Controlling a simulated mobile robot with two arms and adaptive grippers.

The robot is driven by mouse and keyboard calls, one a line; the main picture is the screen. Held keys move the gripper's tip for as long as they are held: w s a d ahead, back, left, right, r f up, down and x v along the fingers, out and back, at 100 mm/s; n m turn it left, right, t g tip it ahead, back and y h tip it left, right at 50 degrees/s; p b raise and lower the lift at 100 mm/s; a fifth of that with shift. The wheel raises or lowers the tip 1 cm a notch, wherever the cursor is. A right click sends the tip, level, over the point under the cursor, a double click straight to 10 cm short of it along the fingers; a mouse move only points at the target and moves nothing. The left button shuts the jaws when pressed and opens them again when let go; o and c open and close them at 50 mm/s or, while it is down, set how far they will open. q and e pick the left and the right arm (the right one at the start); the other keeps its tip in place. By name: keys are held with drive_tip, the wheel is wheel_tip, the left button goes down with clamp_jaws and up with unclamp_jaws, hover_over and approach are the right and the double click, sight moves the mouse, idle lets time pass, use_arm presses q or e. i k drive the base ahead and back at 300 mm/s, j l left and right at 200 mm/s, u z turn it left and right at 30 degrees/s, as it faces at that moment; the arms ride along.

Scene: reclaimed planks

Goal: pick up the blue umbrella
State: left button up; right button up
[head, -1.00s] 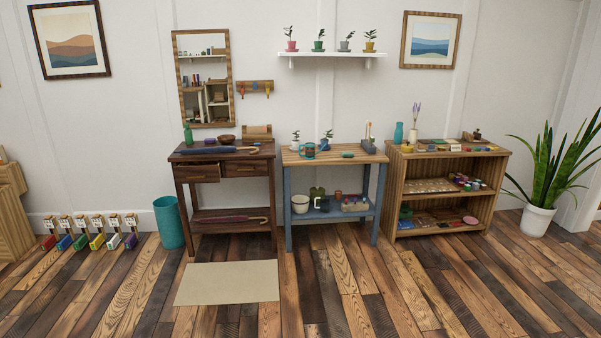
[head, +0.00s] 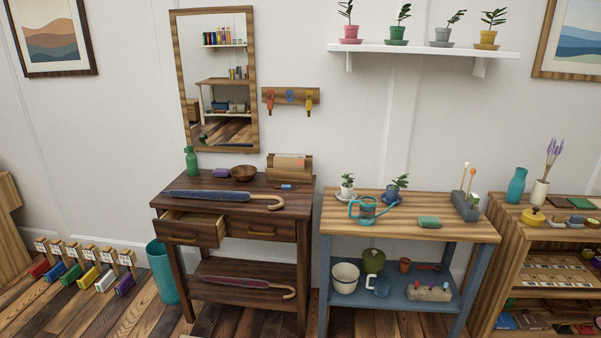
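A closed blue umbrella (head: 215,196) lies across the top of the dark wooden table, near its front edge. Its curved wooden handle (head: 270,202) points right. A second, dark red umbrella (head: 240,283) lies on the table's lower shelf, also with its hook handle to the right. The dark table (head: 300,200) has two drawers, and the left drawer (head: 190,230) is pulled partly open below the blue umbrella. Neither of my grippers shows in the head view.
Behind the umbrella stand a green bottle (head: 191,161), a purple item (head: 221,173), a wooden bowl (head: 244,172) and a letter holder (head: 289,168). A teal bin (head: 161,272) stands left of the table. A blue-framed bench (head: 480,232) stands close on the right.

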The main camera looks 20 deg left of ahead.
sight(225, 195)
drive_tip(key=i, duration=0.75)
drive_tip(key=i+u, duration=0.15)
drive_tip(key=i, duration=0.6)
drive_tip(key=l, duration=0.1)
